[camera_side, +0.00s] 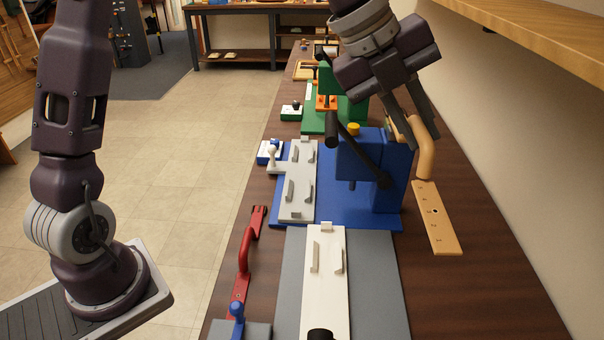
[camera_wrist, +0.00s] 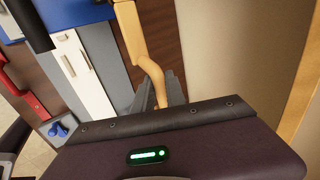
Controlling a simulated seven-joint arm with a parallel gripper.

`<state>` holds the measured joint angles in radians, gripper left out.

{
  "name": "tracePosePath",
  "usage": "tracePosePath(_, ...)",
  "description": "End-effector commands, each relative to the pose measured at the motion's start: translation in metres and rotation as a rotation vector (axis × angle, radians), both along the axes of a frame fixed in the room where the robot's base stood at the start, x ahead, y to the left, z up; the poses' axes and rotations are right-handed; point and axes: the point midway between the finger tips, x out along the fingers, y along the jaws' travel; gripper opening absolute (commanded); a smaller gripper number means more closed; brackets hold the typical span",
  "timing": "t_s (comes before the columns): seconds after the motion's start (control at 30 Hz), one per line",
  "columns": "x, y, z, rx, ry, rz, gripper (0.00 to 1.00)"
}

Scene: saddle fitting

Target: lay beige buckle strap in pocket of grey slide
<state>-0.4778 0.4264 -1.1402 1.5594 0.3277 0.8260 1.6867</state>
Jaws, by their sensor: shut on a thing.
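The beige buckle strap (camera_side: 437,217) is a long flat piece with small holes and a curved end. My gripper (camera_side: 416,130) is shut on the curved end, to the right of the blue press. In the wrist view the strap (camera_wrist: 131,30) runs up and away from between my fingers (camera_wrist: 158,92). The grey slide (camera_side: 298,190) has several raised ribs and lies on the blue base, left of the press. The strap is apart from it. Its pocket cannot be made out clearly. The strap's grasped part is partly hidden by my fingers.
The blue press (camera_side: 372,160) with its black lever stands between the strap and the grey slide. A white slide (camera_side: 327,285) on a grey base lies in front. A red handled tool (camera_side: 245,250) is at left. A green press (camera_side: 335,95) stands behind. Bare table is at right.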

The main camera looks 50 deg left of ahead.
Motion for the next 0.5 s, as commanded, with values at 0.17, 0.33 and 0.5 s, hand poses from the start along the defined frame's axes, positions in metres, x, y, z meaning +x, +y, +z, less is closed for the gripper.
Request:
tracePosePath(0.17, 0.029, 0.031, 0.007, 0.000, 0.004, 0.009, 0.00)
tracePosePath(0.33, 0.064, 0.083, 0.013, 0.005, 0.009, 0.019, 0.00)
tracePosePath(0.5, 0.100, 0.165, 0.015, 0.005, 0.016, 0.023, 0.00)
